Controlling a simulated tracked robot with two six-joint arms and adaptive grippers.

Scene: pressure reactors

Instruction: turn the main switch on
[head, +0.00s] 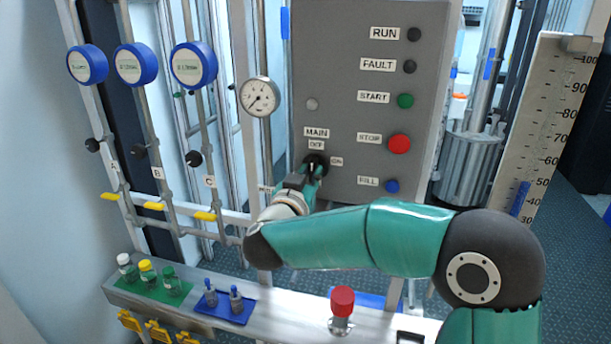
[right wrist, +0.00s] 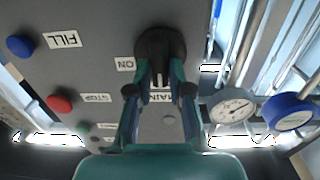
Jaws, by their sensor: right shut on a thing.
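The main switch (head: 316,160) is a black rotary knob low on the left of the grey control panel. The MAIN label (head: 317,133) and OFF label (head: 316,145) are above it, and the ON label (head: 336,161) is to its right. My right gripper (head: 312,172) is at the knob, shut on its handle. In the right wrist view, turned upside down, the fingers (right wrist: 159,95) stand on either side of the knob (right wrist: 162,50). Its handle points toward the MAIN label, the OFF side; the OFF label is hidden there. My left gripper is not in view.
The panel (head: 350,90) also has dark RUN (head: 414,34) and FAULT (head: 410,66) lamps, a green START button (head: 405,101), red STOP button (head: 399,144) and blue FILL button (head: 392,186). A pressure gauge (head: 259,96) and pipes stand left. A bench with bottles lies below.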

